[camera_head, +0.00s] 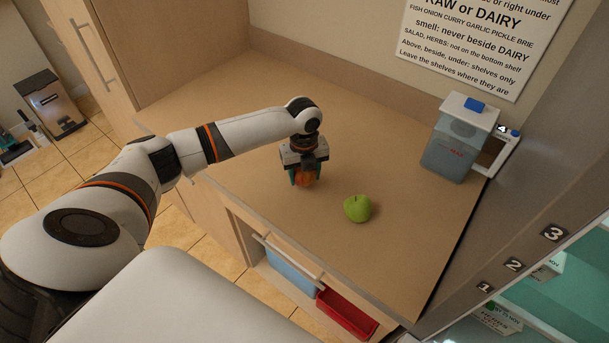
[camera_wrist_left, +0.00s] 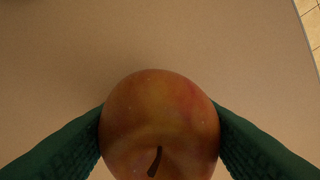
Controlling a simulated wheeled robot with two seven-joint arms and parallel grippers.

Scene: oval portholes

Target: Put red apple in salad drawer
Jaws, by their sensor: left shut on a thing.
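The red apple (camera_head: 304,177), orange-red with a dark stem, is between the fingers of my left gripper (camera_head: 305,176) over the wooden counter. In the left wrist view the apple (camera_wrist_left: 160,125) fills the gap between the green fingers of my left gripper (camera_wrist_left: 160,140), which touch it on both sides. I cannot tell whether the apple still rests on the counter. A green apple (camera_head: 357,208) sits on the counter to the right of my left gripper. My right gripper is not in view. No salad drawer can be made out clearly.
The counter (camera_head: 400,255) is largely clear. A lidded jug (camera_head: 459,140) stands at its right back. A sign (camera_head: 480,40) hangs on the wall. An open drawer with a red bin (camera_head: 345,313) is below the front edge. Glass shelves (camera_head: 560,300) labelled with numbers are at the lower right.

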